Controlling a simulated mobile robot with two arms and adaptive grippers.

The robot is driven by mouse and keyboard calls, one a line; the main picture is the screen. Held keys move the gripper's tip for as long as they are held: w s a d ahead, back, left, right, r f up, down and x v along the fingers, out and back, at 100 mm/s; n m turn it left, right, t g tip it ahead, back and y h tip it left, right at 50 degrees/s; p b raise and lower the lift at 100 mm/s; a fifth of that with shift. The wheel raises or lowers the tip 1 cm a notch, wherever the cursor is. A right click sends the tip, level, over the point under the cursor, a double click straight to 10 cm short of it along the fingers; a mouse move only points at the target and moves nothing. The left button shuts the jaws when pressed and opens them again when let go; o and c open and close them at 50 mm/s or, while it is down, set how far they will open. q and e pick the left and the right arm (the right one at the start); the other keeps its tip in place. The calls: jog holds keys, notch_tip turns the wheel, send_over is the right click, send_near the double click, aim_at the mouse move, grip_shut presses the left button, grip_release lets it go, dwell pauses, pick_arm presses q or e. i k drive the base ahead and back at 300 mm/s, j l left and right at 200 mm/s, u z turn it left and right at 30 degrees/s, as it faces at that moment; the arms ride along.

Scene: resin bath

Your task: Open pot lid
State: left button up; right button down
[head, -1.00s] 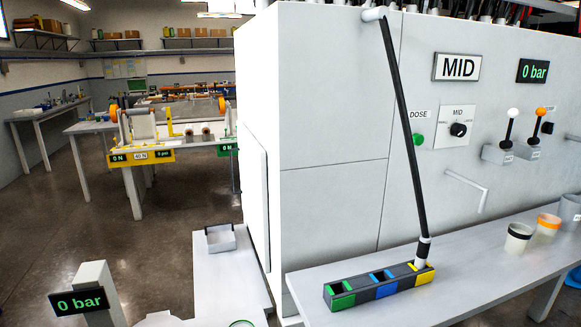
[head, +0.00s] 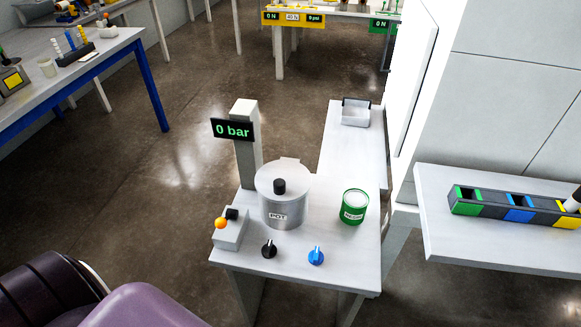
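The pot (head: 285,207) is a silver cylinder with a "POT" label, standing on a small white table in the middle of the head view. Its flat grey lid (head: 297,181) lies on top and looks shut, with a black knob (head: 279,186) at its middle. Neither of my grippers shows in the head view.
On the same table (head: 345,258) are a green can (head: 354,206), a box with an orange-knobbed lever (head: 229,229), a black knob (head: 269,248) and a blue knob (head: 316,255). A post with a "0 bar" display (head: 233,130) stands behind. A grey tray (head: 355,112) sits on a side bench.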

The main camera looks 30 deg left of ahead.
aim_at(282, 180)
jog(key=l+u, duration=0.25)
jog(key=u, duration=0.15)
jog(key=l+u, duration=0.25)
jog(key=u, duration=0.15)
jog(key=l+u, duration=0.35)
jog(key=j, duration=0.1)
